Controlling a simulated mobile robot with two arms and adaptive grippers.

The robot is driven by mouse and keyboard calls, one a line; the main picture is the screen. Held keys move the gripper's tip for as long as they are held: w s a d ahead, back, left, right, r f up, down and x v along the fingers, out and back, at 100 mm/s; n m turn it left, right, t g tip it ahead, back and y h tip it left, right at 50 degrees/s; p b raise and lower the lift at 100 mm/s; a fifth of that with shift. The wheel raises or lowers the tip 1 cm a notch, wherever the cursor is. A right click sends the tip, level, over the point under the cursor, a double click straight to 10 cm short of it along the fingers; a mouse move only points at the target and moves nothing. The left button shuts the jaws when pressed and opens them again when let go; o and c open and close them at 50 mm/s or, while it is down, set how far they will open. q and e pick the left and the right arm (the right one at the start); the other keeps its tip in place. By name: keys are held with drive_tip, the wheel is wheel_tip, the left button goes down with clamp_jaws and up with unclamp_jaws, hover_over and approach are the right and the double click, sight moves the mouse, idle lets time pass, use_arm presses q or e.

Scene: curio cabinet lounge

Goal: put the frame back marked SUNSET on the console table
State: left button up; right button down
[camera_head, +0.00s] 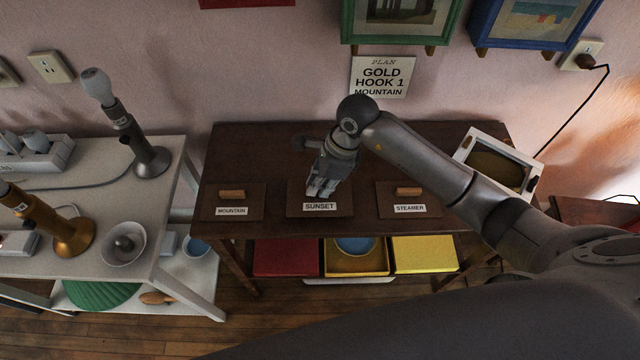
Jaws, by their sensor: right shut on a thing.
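The SUNSET frame back (296,199) is a flat brown board with a white label, at the middle of the dark console table (240,150). My right gripper (321,188) comes down over its centre and is shut on it; the fingers hide the exact grip. I cannot tell whether the board rests on the tabletop or is slightly above it. The MOUNTAIN back (212,201) lies to its left and the STEAMER back (385,200) to its right, each with a small wooden block on top. My left gripper is not in view.
A plan card (382,76) reading GOLD, HOOK 1, MOUNTAIN is on the wall, below a green frame (347,22). A blue frame (482,25) hangs right. A white table (120,180) with lamps stands left.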

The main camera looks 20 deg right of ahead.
sight(335, 191)
drive_tip(key=shift+f, duration=0.7)
drive_tip(key=shift+f, duration=0.1)
drive_tip(key=shift+f, duration=0.15)
drive_tip(key=c, duration=1.5)
unclamp_jaws()
drive_tip(key=shift+r, duration=0.35)
drive_tip(key=b+v, duration=0.1)
drive_tip(key=v, duration=1)
drive_tip(key=shift+r, duration=0.4)
